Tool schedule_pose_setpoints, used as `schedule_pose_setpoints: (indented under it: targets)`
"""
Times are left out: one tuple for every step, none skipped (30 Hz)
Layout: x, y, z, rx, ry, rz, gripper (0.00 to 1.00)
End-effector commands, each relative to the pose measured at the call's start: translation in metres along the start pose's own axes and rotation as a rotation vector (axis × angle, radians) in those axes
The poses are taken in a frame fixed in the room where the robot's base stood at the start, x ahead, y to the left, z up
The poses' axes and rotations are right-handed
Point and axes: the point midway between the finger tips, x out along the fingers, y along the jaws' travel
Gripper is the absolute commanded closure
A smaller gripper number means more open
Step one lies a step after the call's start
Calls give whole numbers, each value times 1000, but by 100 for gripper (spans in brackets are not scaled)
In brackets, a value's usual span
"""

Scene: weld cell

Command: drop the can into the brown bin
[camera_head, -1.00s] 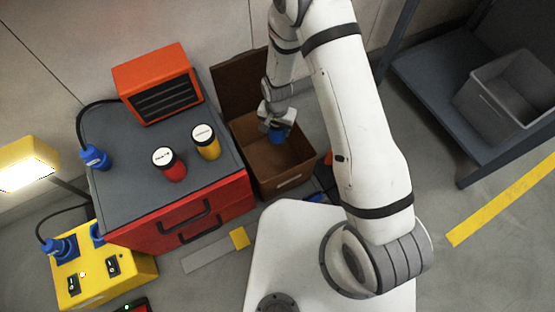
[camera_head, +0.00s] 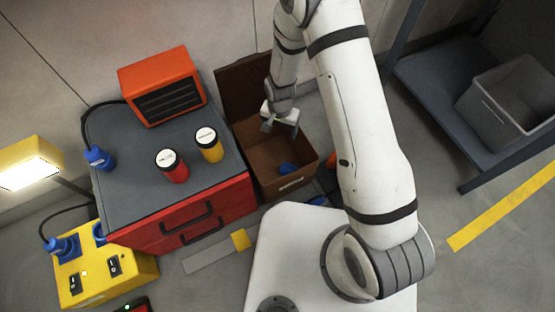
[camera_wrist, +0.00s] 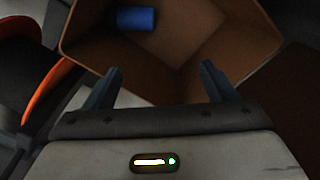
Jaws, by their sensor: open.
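The blue can (camera_head: 287,169) lies on its side on the floor of the brown bin, near the front wall. It also shows in the wrist view (camera_wrist: 136,19) against the bin's inside. The brown bin (camera_head: 288,188) is an open box with its flap up at the back, beside the red cabinet; its rim shows in the wrist view (camera_wrist: 262,35). My gripper (camera_head: 281,128) is above the bin opening, apart from the can. In the wrist view my gripper (camera_wrist: 160,88) has its two fingers spread wide with nothing between them.
The red cabinet (camera_head: 225,192) left of the bin carries a red jar (camera_head: 173,168), a yellow jar (camera_head: 209,147) and an orange heater (camera_head: 160,85). A grey crate (camera_head: 510,100) sits on a dark shelf at the right. A yellow switch box (camera_head: 105,272) stands at front left.

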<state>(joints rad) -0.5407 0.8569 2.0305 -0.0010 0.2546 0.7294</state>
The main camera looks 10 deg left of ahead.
Motion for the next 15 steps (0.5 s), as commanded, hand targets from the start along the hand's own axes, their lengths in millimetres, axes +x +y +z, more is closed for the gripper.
schedule_pose_setpoints:
  targets:
    - [-14,0,0,0,1,-1,21]
    - [-20,0,-1,0,2,-2,21]
    - [-28,-1,-1,0,2,-2,21]
    - [-32,0,-1,0,2,-2,21]
    - [-37,0,-1,0,2,-2,21]
    - [-43,0,-1,0,2,-1,21]
    - [-47,0,-1,0,2,-2,21]
    - [-50,0,-1,0,2,-1,21]
    - [-54,0,-1,0,1,-1,21]
    - [-56,0,-1,0,1,-1,21]
    - [-58,0,-1,0,1,-1,21]
    - [-59,0,-1,0,0,0,21]
    - [-60,0,-1,0,0,0,21]
    - [-60,0,-1,0,0,0,21]
    - [-60,0,-1,0,0,0,21]
